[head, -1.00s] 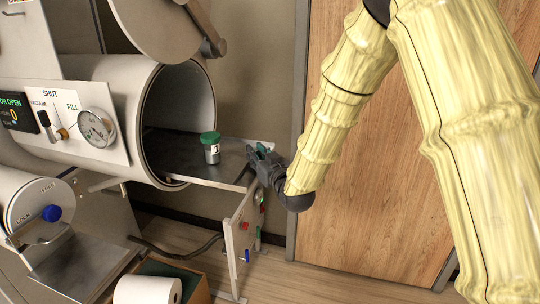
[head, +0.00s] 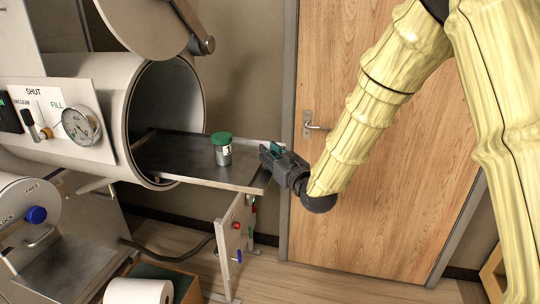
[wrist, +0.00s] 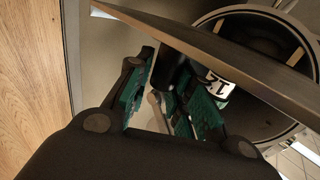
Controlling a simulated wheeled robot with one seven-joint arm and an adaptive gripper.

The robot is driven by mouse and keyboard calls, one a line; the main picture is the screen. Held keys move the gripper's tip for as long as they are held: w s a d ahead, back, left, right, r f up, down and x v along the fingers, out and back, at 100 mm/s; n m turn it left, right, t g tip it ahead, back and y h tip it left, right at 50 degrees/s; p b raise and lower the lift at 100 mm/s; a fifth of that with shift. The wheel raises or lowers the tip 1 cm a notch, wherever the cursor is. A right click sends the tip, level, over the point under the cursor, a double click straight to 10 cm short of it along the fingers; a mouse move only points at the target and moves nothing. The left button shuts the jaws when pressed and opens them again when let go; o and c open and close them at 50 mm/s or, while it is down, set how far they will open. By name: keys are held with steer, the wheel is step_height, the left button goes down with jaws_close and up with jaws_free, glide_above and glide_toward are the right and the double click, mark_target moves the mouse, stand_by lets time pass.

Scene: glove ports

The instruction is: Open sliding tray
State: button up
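The sliding tray (head: 190,172) is a dark metal plate reaching out of the round port with its outer end well clear of the opening. My gripper (head: 270,153) is at the tray's outer right end. In the wrist view, its green-padded fingers (wrist: 160,105) lie on either side of a pale narrow part, seemingly the tray's handle, close below the tray edge. The exact contact is partly hidden.
The round port (head: 128,115) is open, with its door (head: 150,22) swung up above. A panel with valves (head: 236,238) stands below the tray. A paper roll (head: 138,291) is at the bottom. A wooden door (head: 350,150) lies behind my arm.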

steer(key=o, duration=0.3)
steer(key=shift+d, duration=0.1)
steer(key=shift+s, duration=0.1)
steer(key=v, duration=1.2)
steer(key=s+d+f+m+g+h, duration=0.15)
steer(key=s+f, duration=0.25)
steer(key=f, duration=0.6)
steer(key=s+d+f+m+g+h, duration=0.1)
steer(key=s+d+f+g+h, duration=0.15)
steer(key=f, duration=0.85)
steer(key=s+d+f+m+g+h, duration=0.1)
steer(key=s+d+f+g, duration=0.3)
steer(key=f, duration=0.6)
steer(key=s+d+f+m+g+h, duration=0.1)
steer(key=s+d+f+g, duration=0.1)
steer(key=s+f, duration=0.4)
steer(key=s+d+f+m+g+h, duration=0.1)
steer(key=s+d+f+g, duration=0.2)
steer(key=s+f, duration=0.4)
steer(key=s+d+f+m+g+h, duration=0.1)
steer(key=s+f, duration=0.5)
steer(key=s, duration=1.1)
steer(key=shift+s+d+f+g+h, duration=0.25)
steer(key=shift+d+g+h, duration=0.25)
steer(key=shift+d+g, duration=0.45)
